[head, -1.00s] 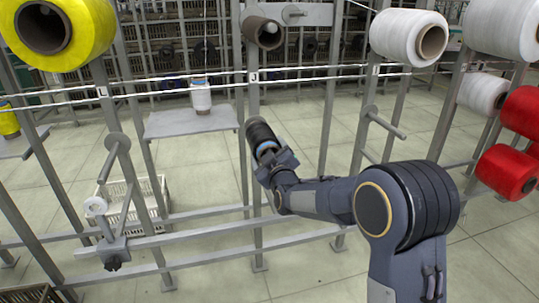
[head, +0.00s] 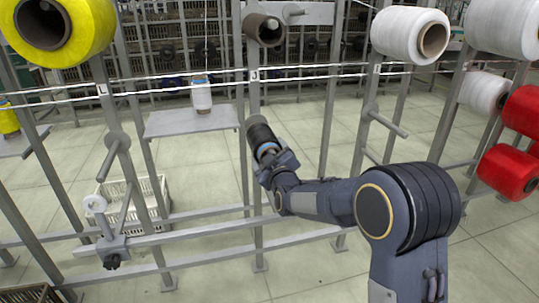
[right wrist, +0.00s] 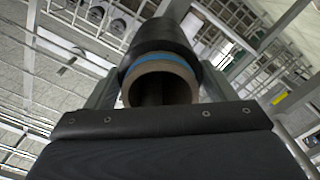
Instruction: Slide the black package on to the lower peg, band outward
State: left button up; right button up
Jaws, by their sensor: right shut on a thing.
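The black package (head: 260,135) is at the middle post in the head view, below the brown tube on the upper peg. Its far end is at or close to the grey disc (head: 250,123) on that post. The lower peg itself is hidden by the package. My right gripper (head: 272,157) is shut on the near end of the package's tube. In the right wrist view the black package (right wrist: 160,42) is straight ahead, with its blue band (right wrist: 170,61) and brown tube end toward me. The tube's inside is dark. My left gripper is not in view.
The upper peg above carries a brown tube (head: 265,29). Bare pegs (head: 388,124) stand on posts to either side. A small shelf (head: 190,122) with a white spool (head: 201,95) is to the left. White yarn strands cross just above the package.

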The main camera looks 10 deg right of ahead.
jog(key=shift+r, duration=0.1)
jog(key=o, duration=1.5)
jog(key=shift+c, duration=0.2)
